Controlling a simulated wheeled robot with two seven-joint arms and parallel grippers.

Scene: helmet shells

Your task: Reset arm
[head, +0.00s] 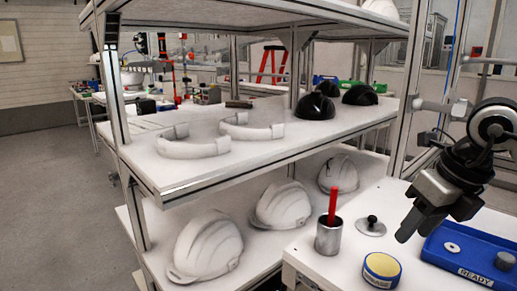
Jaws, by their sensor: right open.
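My right gripper (418,222) is at the right of the head view, on an arm that comes in from the right edge. It points down and left, with its jaws open and empty. It hangs over the white worktable (325,274), at the left end of the blue tray (437,244). My left gripper is not in the head view. Several white helmet shells (208,245) sit on the lower shelf. Black domed shells (315,106) and white curved bands (194,147) lie on the middle shelf.
On the worktable stand a metal cup (328,238) with a red stick (333,206), a round yellow tin (381,268) and a disc with a black knob (371,225). The shelf's metal post (400,125) rises left of my right arm. Open floor (50,190) lies at the left.

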